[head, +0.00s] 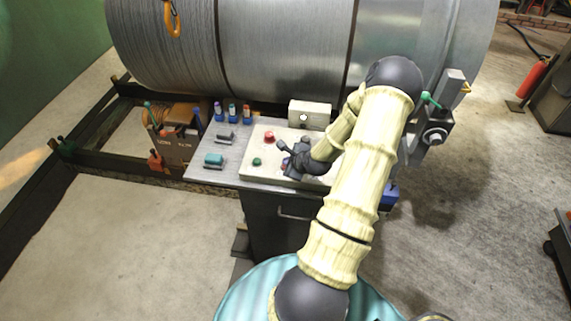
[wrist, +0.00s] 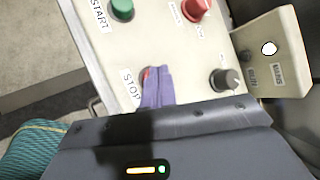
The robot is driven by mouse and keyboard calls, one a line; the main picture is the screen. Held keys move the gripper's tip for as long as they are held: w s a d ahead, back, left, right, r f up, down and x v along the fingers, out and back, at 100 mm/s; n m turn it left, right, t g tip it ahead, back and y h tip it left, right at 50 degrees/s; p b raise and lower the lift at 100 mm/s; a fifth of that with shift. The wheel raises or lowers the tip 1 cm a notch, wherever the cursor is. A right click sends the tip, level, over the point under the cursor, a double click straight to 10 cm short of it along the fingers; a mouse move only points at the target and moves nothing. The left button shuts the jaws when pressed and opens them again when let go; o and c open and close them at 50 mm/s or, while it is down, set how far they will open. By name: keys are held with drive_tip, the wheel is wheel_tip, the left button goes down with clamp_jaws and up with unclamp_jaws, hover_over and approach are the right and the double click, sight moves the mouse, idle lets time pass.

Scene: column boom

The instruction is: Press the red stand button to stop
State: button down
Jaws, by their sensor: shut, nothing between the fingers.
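The pale control panel (head: 258,174) stands on the metal bench and fills the upper part of the wrist view (wrist: 160,40). Beside the STOP label, a sliver of a red button (wrist: 147,72) shows. My gripper (wrist: 158,78) is shut and empty, its purple-grey fingers over that button and hiding most of it. I cannot tell whether the fingertips touch it or whether it is pushed in. A green button (wrist: 122,9) marked START and a larger red button (wrist: 195,8) are farther up the panel. In the head view my gripper (head: 288,164) is low over the panel's middle.
A black knob (wrist: 226,80) sits right of the fingers. A pale box with a white round light (wrist: 269,48) stands behind the panel, also seen in the head view (head: 310,108). A large cable drum (head: 285,45) lies behind the bench. Floor at left front is clear.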

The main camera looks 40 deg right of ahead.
drive_tip(key=shift+r+p, duration=0.9)
drive_tip(key=shift+r, duration=0.05)
wheel_tip(320, 180, up, 5)
drive_tip(key=p, duration=0.4)
drive_tip(key=shift+p, duration=0.3)
idle(0.5)
